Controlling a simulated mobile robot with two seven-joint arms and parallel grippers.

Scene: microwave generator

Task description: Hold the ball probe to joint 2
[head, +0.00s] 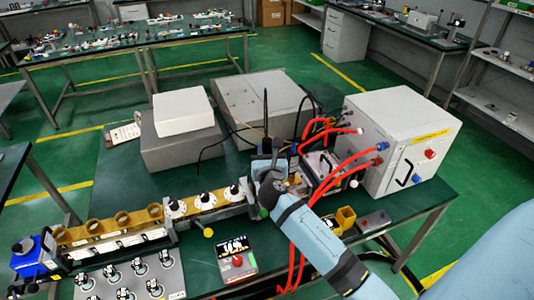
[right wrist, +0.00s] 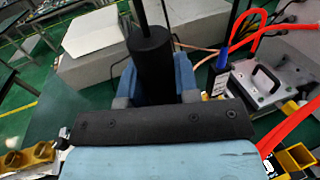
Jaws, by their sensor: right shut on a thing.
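My right gripper (head: 266,170) is over the middle of the green bench, at the right end of the rail assembly. It is shut on a black cylindrical handle, which I take for the ball probe (right wrist: 152,62). In the right wrist view the handle stands between the blue fingers, with a thin dark rod rising from it. In the head view a thin upright rod (head: 265,118) shows above the gripper. No ball tip is clear. The brass and white waveguide row (head: 125,219) runs left from the gripper. Which joint is joint 2 I cannot tell. My left gripper is out of view.
A large white cabinet (head: 402,143) with red hoses stands right of the gripper. Grey boxes (head: 182,141) stand behind. Several small black-and-white parts sit on a grey plate (head: 170,278) in front left. A small meter (head: 235,256) is in front. Loose cables hang close around the gripper.

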